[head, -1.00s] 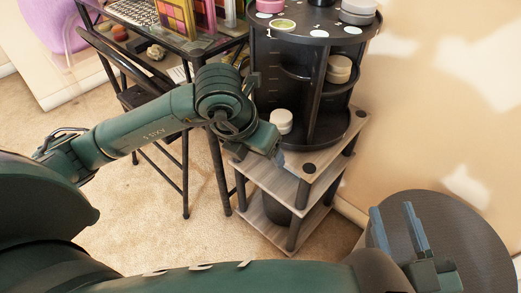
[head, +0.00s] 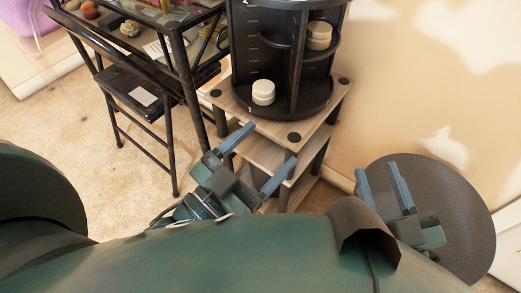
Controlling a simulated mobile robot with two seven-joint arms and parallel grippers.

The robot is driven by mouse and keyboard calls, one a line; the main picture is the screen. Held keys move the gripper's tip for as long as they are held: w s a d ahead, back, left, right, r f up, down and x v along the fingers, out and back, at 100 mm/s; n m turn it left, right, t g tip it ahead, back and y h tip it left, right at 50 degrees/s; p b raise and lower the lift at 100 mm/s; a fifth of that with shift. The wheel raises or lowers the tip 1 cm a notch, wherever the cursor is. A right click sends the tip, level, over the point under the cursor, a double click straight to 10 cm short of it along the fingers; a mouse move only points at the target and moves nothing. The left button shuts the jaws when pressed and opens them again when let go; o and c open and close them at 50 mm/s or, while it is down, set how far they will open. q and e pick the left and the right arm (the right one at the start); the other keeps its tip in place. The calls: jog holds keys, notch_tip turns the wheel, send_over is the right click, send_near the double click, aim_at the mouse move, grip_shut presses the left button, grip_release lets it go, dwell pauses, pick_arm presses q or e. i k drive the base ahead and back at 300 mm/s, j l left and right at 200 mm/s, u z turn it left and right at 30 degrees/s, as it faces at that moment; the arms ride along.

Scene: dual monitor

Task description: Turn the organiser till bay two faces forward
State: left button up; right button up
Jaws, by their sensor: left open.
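The organiser (head: 287,106) is a black, round, upright tower with shelves and dividers, its top cut off by the upper edge of the head view. A white jar (head: 263,93) stands on its base at the front left. I cannot read which bay is two. My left gripper (head: 271,143) is open and empty, below and in front of the organiser, apart from it. My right gripper (head: 377,167) is open and empty at the lower right, away from the organiser.
The organiser stands on a small wooden shelf stand (head: 327,112) with dark posts. A black folding chair (head: 128,85) and a glass-topped desk (head: 165,18) stand to the left. A dark round surface (head: 465,215) lies under my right gripper. The right wall is close.

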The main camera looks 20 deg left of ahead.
aim_at(266, 38)
jog(key=k, duration=1)
